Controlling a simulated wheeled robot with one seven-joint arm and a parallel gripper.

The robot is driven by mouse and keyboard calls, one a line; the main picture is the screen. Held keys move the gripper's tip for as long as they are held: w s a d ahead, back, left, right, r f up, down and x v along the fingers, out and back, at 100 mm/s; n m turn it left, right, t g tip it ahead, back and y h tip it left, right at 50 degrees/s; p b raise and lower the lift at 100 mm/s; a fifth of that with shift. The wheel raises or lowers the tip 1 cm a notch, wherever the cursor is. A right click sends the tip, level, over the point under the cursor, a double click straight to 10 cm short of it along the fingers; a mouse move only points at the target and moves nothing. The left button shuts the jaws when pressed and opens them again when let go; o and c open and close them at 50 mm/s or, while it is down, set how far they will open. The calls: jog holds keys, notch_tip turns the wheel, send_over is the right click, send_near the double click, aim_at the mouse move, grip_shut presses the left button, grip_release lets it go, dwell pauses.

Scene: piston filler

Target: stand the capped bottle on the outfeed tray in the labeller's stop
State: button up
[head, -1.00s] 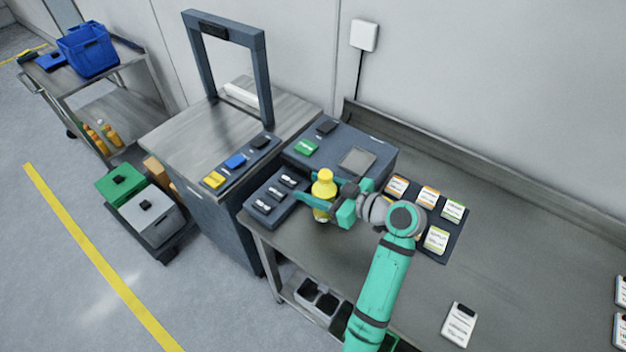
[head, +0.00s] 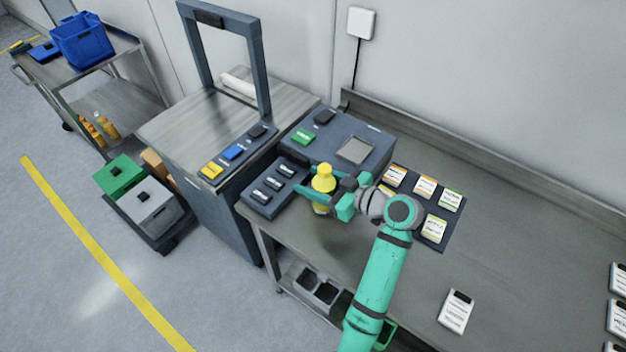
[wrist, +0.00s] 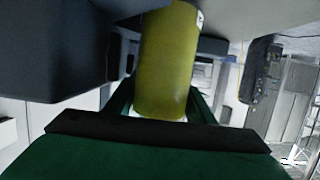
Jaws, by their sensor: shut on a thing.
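A yellow bottle with a yellow cap (head: 323,178) is upright between the fingers of my gripper (head: 322,196), beside the low dark machine on the steel bench. My gripper is shut on it. In the wrist view the yellow bottle body (wrist: 168,60) fills the middle between the fingers. I cannot tell whether its base touches the bench. The dark machine (head: 372,132) has a green button and a grey screen. A lower dark block with several black switches (head: 272,188) is just left of the bottle. I cannot tell which part is the labeller's stop.
A steel-topped cabinet with a dark arch (head: 267,70) stands left of the bench. A dark mat with several label cards (head: 447,226) lies right of my gripper. A white card (head: 456,311) lies nearer the front. The bench middle (head: 530,240) is clear.

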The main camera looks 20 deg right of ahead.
jog(key=shift+f, duration=0.4)
